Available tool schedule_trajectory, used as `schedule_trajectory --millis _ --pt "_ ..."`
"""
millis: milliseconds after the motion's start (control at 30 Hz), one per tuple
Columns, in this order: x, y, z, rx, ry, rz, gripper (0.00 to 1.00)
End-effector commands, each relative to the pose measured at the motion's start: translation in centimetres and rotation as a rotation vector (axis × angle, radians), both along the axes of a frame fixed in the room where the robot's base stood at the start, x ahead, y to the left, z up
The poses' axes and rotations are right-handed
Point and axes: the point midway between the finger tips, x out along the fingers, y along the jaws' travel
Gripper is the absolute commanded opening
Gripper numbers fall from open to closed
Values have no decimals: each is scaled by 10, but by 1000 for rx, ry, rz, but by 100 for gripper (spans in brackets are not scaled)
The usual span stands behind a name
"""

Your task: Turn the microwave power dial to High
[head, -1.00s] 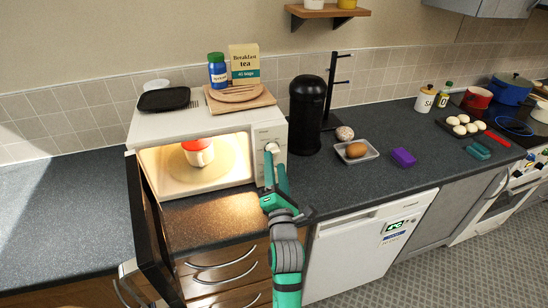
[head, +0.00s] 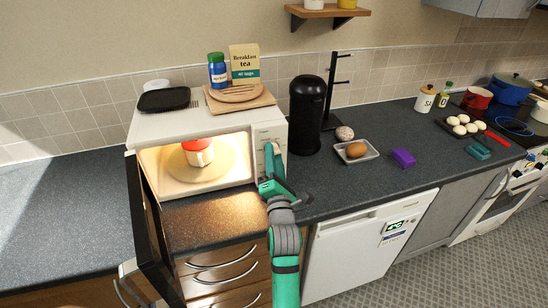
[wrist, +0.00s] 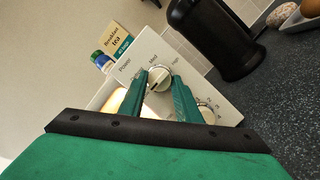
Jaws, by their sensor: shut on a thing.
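The white microwave (head: 205,122) stands on the dark counter with its door (head: 152,225) open and its inside lit. The power dial (wrist: 158,79), pale and round, shows in the wrist view on the control panel (wrist: 146,52), by the words Power, Med and High. My gripper (wrist: 159,77) is shut on this dial, one green finger on each side. The fingers hide part of its rim, and I cannot read its exact setting. In the head view my gripper (head: 269,150) is at the panel, and its fingers mostly hide the dial.
A second dial (wrist: 207,114) with numbers is close beside the right finger. A red and white mug (head: 199,154) stands inside the microwave. A black cylinder (head: 306,115) stands right of it. A tea box (head: 244,62) and boards (head: 240,97) are on top.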

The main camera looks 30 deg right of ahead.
Motion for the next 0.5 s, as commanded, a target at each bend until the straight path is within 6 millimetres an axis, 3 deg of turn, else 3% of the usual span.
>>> schedule_trajectory --millis 267,500 --pt "1 2 1 63 -19 2 8" --pt "1 3 2 223 -65 3 8"
